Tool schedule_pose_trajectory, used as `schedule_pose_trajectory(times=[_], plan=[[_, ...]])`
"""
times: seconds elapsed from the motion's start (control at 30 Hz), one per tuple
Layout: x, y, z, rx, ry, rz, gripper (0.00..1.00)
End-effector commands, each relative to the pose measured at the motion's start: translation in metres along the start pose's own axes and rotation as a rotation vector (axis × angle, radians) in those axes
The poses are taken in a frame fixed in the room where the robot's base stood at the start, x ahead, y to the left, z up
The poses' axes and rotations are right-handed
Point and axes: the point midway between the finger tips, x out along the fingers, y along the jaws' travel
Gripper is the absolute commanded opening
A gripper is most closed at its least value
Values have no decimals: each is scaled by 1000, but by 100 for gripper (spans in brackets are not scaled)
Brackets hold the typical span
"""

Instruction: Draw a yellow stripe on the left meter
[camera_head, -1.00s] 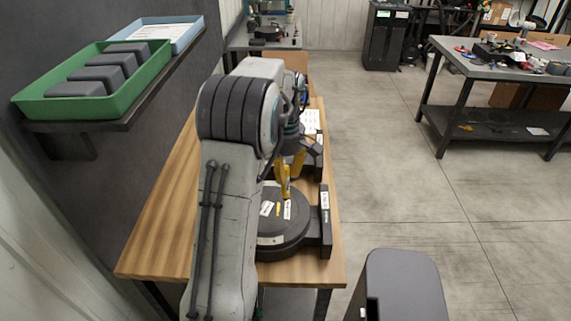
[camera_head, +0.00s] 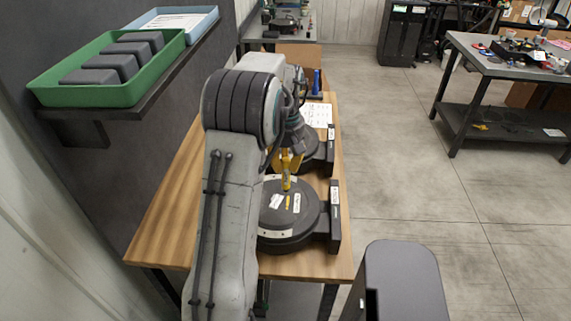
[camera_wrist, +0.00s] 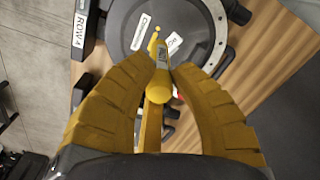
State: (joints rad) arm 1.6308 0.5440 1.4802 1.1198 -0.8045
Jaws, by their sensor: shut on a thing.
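The nearer round dark meter (camera_head: 272,232) lies on the wooden bench and carries white labels. A short yellow stripe (camera_head: 288,203) shows on its top between the labels, also in the wrist view (camera_wrist: 152,42). A second round meter (camera_head: 318,163) sits farther along the bench, partly behind my arm. My gripper (camera_head: 287,162), with yellow fingers, is shut on a yellow marker (camera_wrist: 161,60). The marker (camera_head: 286,181) points down over the nearer meter, close to the stripe. I cannot tell whether its tip touches. My gripper (camera_wrist: 160,85) fills the lower wrist view.
The wooden bench (camera_head: 165,225) has bare room left of my arm. A green tray (camera_head: 75,98) with several grey blocks and a blue tray (camera_head: 199,28) sit on a wall shelf. A blue upright object (camera_head: 317,82) and a written sheet (camera_head: 318,113) are at the bench's far end.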

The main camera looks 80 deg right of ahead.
Motion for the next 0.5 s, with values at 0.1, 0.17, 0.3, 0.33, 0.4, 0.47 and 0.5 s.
schedule_pose_trajectory(times=[0.1, 0.17, 0.3, 0.33, 0.4, 0.47, 0.5], plan=[[6, 0, 0, 3, 0, 0, 0], [9, 0, 0, 3, 0, 0, 0], [18, 0, 0, 2, -1, -1, 0], [21, 0, 0, 2, -1, -1, 0], [27, 0, 0, 1, -1, -1, 0], [32, 0, 0, 1, -1, -1, 0], [36, 0, 0, 1, -1, -1, 0]])
